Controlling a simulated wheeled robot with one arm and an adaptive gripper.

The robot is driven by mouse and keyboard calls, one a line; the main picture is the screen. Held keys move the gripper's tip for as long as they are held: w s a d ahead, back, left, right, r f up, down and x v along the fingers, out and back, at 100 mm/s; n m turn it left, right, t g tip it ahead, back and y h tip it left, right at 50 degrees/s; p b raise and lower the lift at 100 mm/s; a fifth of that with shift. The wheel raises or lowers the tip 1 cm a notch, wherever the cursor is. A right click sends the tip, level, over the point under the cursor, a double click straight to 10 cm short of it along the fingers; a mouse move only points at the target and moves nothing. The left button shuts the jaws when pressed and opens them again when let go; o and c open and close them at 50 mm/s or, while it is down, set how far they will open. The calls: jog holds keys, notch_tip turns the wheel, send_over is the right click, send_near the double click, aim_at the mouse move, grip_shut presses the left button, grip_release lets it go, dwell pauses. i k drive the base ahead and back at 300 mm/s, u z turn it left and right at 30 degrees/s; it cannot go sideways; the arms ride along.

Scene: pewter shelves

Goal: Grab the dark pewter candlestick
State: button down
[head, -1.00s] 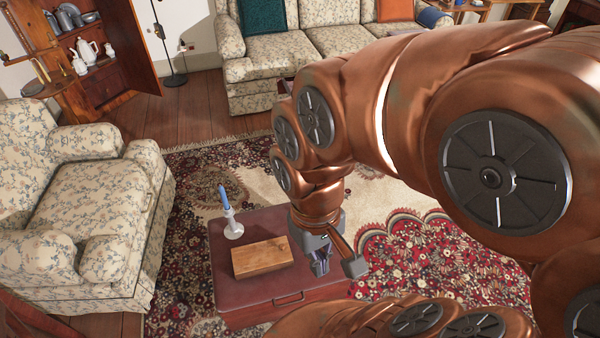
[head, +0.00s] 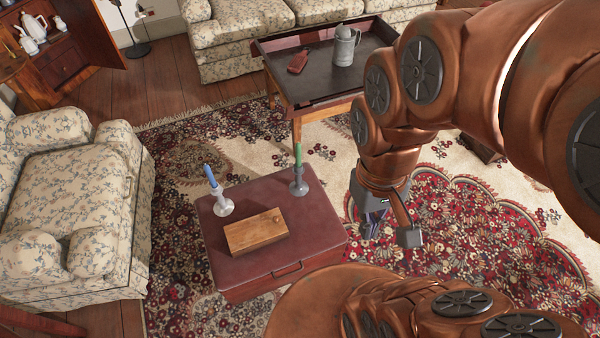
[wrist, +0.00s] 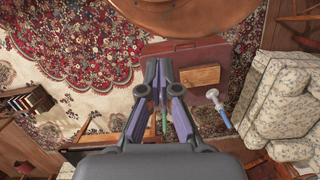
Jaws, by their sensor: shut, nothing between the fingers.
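The dark pewter candlestick (head: 299,187) stands upright on the far right corner of the red chest (head: 225,262) and holds a green candle (head: 298,156). A paler candlestick (head: 222,206) with a blue candle stands to its left. My gripper (head: 372,226) hangs to the right of the chest, apart from the dark candlestick, shut and empty. In the wrist view my gripper (wrist: 158,68) shows from above, with the green candle (wrist: 164,122) seen in the gap between the finger links; the dark candlestick's base is hidden there.
A wooden box (head: 255,233) lies on the chest in front of the candlesticks. A dark tray table (head: 325,75) behind carries a grey tankard (head: 345,46) and a small red item (head: 298,62). A floral armchair (head: 70,190) stands left. Patterned rug (head: 470,225) lies open at right.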

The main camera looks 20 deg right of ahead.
aim_at(298, 186)
jog(key=u, duration=2.95)
jog(key=k, duration=1.05)
jog(key=z, duration=0.85)
